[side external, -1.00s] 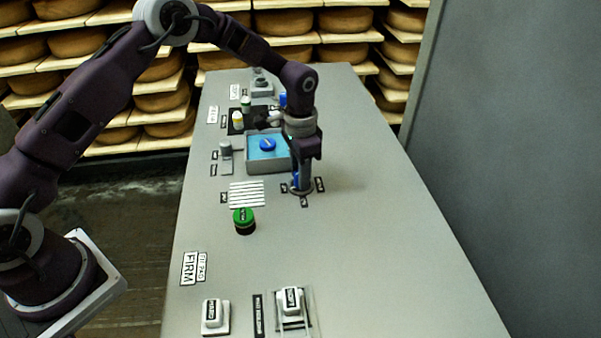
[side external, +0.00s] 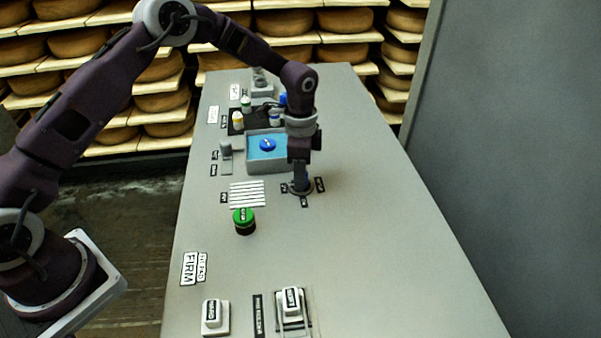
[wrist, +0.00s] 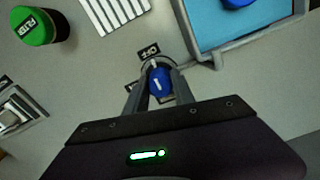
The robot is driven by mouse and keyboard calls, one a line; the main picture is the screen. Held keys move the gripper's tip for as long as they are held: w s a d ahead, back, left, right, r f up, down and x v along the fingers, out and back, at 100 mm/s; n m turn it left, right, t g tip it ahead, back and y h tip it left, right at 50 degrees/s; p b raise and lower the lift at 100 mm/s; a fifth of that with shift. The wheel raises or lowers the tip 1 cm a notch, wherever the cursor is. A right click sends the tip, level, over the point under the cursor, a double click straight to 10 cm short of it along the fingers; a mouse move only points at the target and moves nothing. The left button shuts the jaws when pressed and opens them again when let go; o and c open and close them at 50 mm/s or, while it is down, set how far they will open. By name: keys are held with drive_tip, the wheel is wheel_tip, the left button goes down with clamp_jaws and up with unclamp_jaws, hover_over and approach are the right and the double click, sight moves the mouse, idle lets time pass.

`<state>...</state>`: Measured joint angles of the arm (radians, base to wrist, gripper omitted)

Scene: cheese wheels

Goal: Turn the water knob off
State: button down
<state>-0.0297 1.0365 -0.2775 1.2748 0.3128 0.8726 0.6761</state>
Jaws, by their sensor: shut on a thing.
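The water knob (wrist: 160,83) is blue with a white pointer mark. In the wrist view it sits between the two fingers of my gripper (wrist: 157,88), which are shut on it. The pointer runs nearly up and down in that picture. In the side view my gripper (side external: 300,180) points straight down over the knob's round grey base (side external: 301,188), and the fingers hide the blue knob. Small black labels stand around the base; one (wrist: 149,51) shows above the knob in the wrist view, and others are partly covered by the fingers.
A grey-walled basin of blue water (side external: 283,166) with a blue round thing (side external: 267,145) stands just behind the knob. A slatted white rack (side external: 247,194) and a green-topped jar (side external: 244,221) are to the left. The table's right side is clear.

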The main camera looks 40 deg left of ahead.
drive_tip(key=c, duration=1.1)
unclamp_jaws()
drive_tip(key=shift+o, duration=0.2)
wheel_tip(320, 180, up, 7)
drive_tip(key=shift+r, duration=0.1)
